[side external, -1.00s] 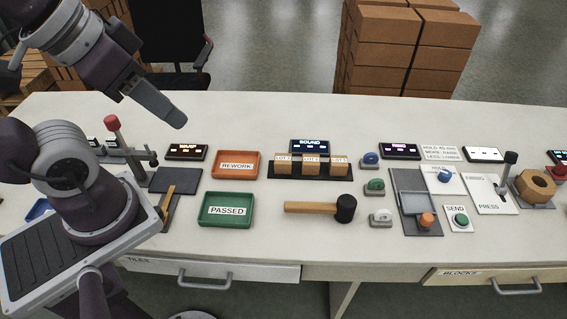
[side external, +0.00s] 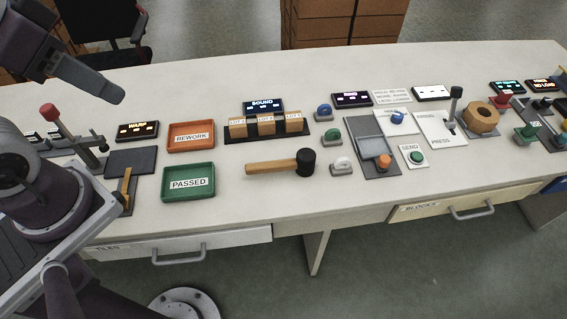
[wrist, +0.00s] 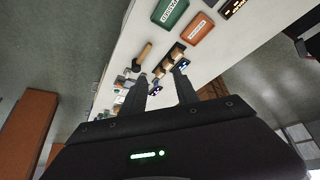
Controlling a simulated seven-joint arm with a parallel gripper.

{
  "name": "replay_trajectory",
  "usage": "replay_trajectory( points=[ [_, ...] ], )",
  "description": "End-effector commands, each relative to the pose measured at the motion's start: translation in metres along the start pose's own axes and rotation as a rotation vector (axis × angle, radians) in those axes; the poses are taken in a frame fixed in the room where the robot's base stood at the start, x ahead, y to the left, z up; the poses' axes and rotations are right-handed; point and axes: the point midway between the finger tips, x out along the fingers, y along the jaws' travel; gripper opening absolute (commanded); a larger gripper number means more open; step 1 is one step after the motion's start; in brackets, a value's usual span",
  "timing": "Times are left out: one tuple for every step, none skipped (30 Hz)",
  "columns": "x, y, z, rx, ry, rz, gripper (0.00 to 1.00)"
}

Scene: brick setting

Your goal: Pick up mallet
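The mallet (side external: 275,167) lies on its side on the white table, in front of the LOT blocks. Its light wooden handle points left and its black head is at the right. The wrist view shows the mallet (wrist: 143,53) small and far off, beyond the fingers. My gripper (side external: 117,94) is high at the upper left in the side view, well away from the mallet. In the wrist view my gripper (wrist: 160,88) has its two dark fingers apart, with nothing held between them.
A green PASSED tray (side external: 188,198) and an orange REWORK tray (side external: 191,150) sit left of the mallet. Several LOT blocks (side external: 266,123) stand on a dark rack behind it. Small knobbed stamps, including a white one (side external: 341,166), stand to its right. Bare table lies in front.

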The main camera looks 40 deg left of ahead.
Motion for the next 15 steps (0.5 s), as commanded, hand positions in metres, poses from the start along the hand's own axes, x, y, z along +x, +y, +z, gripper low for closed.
replay_trajectory(
  points=[
    [0.000,0.000,0.000,0.000,0.000,0.000,0.36],
    [0.000,0.000,0.000,0.000,0.000,0.000,0.42],
    [0.000,0.000,0.000,0.000,0.000,0.000,0.47],
    [0.000,0.000,0.000,0.000,0.000,0.000,0.47],
    [0.000,0.000,0.000,0.000,0.000,0.000,0.47],
    [0.000,0.000,0.000,0.000,0.000,0.000,0.47],
    [0.000,0.000,0.000,0.000,0.000,0.000,0.47],
    [0.000,0.000,0.000,0.000,0.000,0.000,0.47],
    [0.000,0.000,0.000,0.000,0.000,0.000,0.47],
    [0.000,0.000,0.000,0.000,0.000,0.000,0.47],
    [0.000,0.000,0.000,0.001,0.000,0.000,0.47],
    [0.001,0.000,-0.003,0.007,-0.005,0.001,0.47],
    [0.002,0.001,-0.008,0.017,-0.013,0.002,0.47],
    [0.004,0.002,-0.015,0.032,-0.026,0.004,0.47],
    [0.009,0.004,-0.028,0.061,-0.047,0.008,0.47]
  ],
)
